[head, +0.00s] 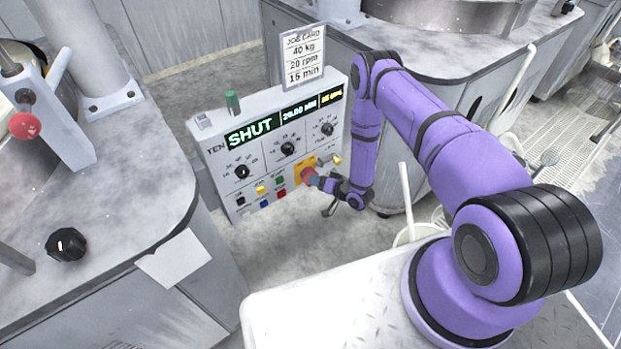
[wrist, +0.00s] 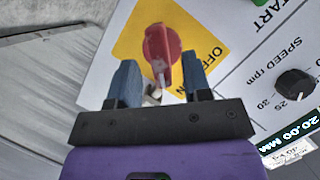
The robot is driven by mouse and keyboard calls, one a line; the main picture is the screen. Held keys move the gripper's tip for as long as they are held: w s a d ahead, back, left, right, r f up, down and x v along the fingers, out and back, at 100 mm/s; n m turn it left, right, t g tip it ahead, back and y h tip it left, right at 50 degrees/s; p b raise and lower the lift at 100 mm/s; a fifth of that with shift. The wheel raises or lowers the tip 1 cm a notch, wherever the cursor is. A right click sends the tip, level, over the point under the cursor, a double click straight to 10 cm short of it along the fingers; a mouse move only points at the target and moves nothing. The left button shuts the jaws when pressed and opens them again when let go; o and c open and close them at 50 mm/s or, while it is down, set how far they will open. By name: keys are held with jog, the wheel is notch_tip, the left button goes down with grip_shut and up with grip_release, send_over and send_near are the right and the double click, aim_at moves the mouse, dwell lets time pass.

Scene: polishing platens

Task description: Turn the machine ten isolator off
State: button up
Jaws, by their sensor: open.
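The machine ten control panel (head: 222,163) stands between two machine benches, with "TEN" and a lit display reading "SHUT". Its isolator is a red rotary handle (wrist: 162,52) on a yellow plate (wrist: 135,38), with "OFF" and "ON" lettering partly hidden. In the head view the red handle (head: 308,176) is at the panel's lower right. My gripper (wrist: 159,82) is open, its two blue fingers on either side of the red handle's lower end. I cannot tell whether the fingers touch it. In the head view my gripper (head: 317,181) is at the panel face, partly hiding the handle.
Black knobs (head: 242,171) and several coloured buttons (head: 264,204) sit beside the isolator. A job card (head: 303,57) stands above the panel. A green lamp (head: 232,101) is on top. A black knob (head: 66,244) lies on the left bench. A white bucket (head: 418,233) is below my arm.

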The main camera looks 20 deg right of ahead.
jog(key=shift+x, duration=1.85)
jog(key=shift+c, duration=0.4)
grip_shut()
